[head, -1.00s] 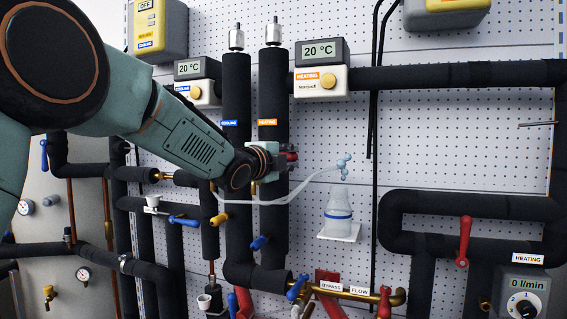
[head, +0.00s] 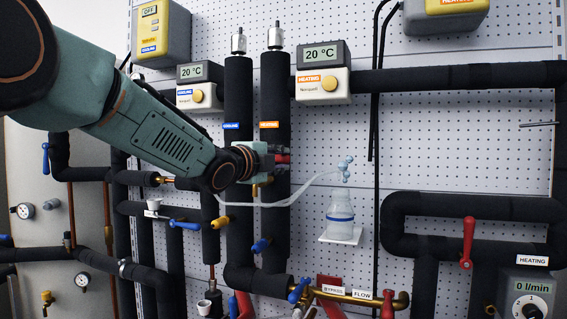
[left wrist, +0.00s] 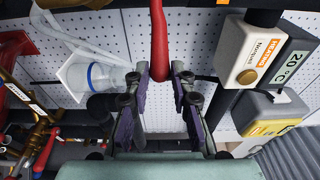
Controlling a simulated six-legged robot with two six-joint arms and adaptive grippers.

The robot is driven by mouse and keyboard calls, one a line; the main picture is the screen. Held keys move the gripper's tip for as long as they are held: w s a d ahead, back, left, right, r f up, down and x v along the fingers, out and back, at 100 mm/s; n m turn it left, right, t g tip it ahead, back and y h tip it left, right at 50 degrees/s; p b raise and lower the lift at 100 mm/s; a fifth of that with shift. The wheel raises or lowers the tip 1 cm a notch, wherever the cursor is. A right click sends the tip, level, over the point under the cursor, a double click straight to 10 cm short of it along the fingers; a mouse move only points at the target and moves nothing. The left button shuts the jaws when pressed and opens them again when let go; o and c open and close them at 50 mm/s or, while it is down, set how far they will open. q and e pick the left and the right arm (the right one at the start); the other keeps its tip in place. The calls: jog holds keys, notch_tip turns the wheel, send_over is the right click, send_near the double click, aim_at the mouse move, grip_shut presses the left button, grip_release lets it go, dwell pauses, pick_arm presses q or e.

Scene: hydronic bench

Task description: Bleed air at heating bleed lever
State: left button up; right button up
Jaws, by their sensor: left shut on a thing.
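The heating bleed lever is a red handle (head: 283,159) on the black insulated heating pipe (head: 275,90), the one with an orange label. My left gripper (head: 268,160) is at this pipe, and its arm hides part of the pipes behind it. In the left wrist view the red lever (left wrist: 159,45) reaches down between the two dark fingers of my left gripper (left wrist: 160,80), which are shut on its end. A clear hose (head: 300,190) runs right from near the pipe to a clear bottle (head: 340,207) with a blue band. Pale blue blobs (head: 346,167) show above the bottle. My right gripper is not in view.
The heating display box (head: 322,85) reads 20 °C, right of the pipe. Brass bypass and flow valves (head: 350,297) are below. Bare pegboard (head: 335,135) lies right of my gripper.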

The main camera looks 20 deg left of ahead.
pick_arm(q)
jog(key=shift+s, duration=0.1)
jog(key=shift+a, duration=0.1)
jog(key=shift+s+a, duration=0.55)
jog(key=shift+s, duration=0.05)
jog(key=shift+d+r, duration=0.1)
dwell(1.3)
jog(key=shift+w+d, duration=0.6)
jog(key=shift+w, duration=0.25)
jog(key=shift+w+d, duration=0.3)
jog(key=shift+w, duration=0.2)
